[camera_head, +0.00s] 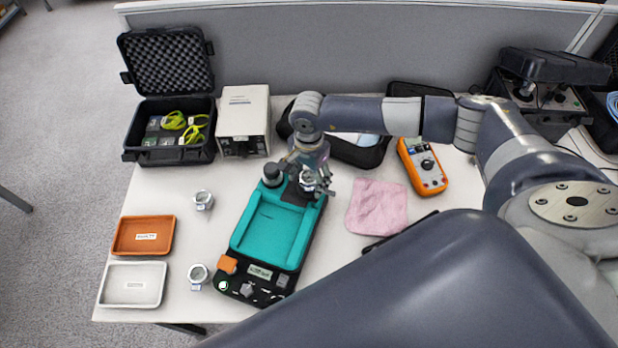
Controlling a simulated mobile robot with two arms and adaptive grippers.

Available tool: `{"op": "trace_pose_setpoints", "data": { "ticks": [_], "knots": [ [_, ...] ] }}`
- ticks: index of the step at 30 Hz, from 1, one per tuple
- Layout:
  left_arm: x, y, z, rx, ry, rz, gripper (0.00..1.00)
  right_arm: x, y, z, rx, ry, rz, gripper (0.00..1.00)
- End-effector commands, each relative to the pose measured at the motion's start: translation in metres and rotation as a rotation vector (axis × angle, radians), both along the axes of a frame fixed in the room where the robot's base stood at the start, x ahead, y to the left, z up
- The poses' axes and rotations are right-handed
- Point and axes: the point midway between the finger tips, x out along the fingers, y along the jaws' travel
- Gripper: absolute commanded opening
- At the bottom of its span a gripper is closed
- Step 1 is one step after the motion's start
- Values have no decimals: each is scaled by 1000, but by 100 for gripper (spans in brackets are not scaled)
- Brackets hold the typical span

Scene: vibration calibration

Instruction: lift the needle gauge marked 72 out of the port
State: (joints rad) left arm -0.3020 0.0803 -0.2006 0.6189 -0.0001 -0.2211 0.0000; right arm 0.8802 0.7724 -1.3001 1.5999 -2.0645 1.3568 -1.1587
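A teal and black calibration device (238,238) lies lengthwise in the middle of the table. A small round metal gauge (308,180) is at its far end, probably the one in the port; its marking is too small to read. My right gripper (314,181) reaches down from above with its fingers at this gauge. The gripper and the gauge overlap, so I cannot tell whether the fingers are closed on it or whether it is still seated. Two similar gauges stand left of the device, one farther back (203,200) and one near the front (198,275). My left gripper is not in view.
An orange tray (122,236) and a white tray (110,286) lie at the left. Behind are an open black case (127,148) and a beige box (243,107). A pink cloth (377,206) and an orange multimeter (424,168) lie right. Bare table shows around the left gauges.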

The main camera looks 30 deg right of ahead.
Motion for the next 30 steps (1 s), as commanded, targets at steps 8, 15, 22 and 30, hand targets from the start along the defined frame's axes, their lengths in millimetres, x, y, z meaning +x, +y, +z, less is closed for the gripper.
{"op": "trace_pose_setpoints", "data": {
  "ticks": [8, 15, 22, 30],
  "knots": [
    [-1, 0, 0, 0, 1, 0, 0, 0, 0, 1, 0, -1, -1, 15],
    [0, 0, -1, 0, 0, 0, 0, 0, 0, 1, 0, -1, -1, 15],
    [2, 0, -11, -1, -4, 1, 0, 1, -1, 14, 0, -4, 0, 15],
    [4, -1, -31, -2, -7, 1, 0, -27, 6, 35, 0, 0, 4, 15]
  ]
}}
